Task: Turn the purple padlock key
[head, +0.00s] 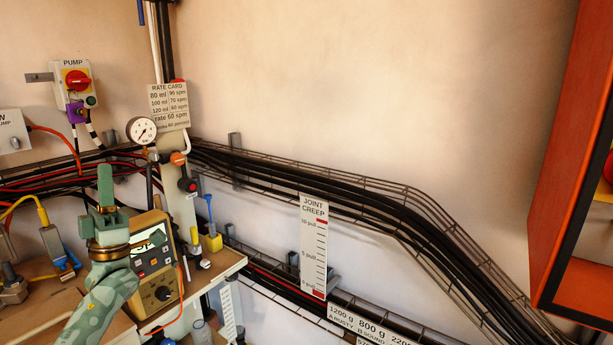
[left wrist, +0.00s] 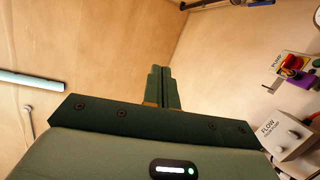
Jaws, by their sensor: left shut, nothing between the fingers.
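The purple padlock (head: 75,113) hangs on the grey pump switch box (head: 60,92), below its red knob, on the wall at the upper left. It also shows small at the right edge of the left wrist view (left wrist: 292,90). I cannot make out its key at this size. My left gripper (head: 105,172) points up at the lower left, below and right of the padlock in the picture and apart from it. Its green fingers are together and empty, as the left wrist view (left wrist: 160,70) also shows. My right gripper is not in view.
A pressure gauge (head: 141,130) and rate card (head: 169,107) are on a post right of the padlock. A yellow instrument (head: 155,262) stands behind my left arm. A cable tray (head: 330,203) runs along the wall. An orange cabinet (head: 571,150) is at the right.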

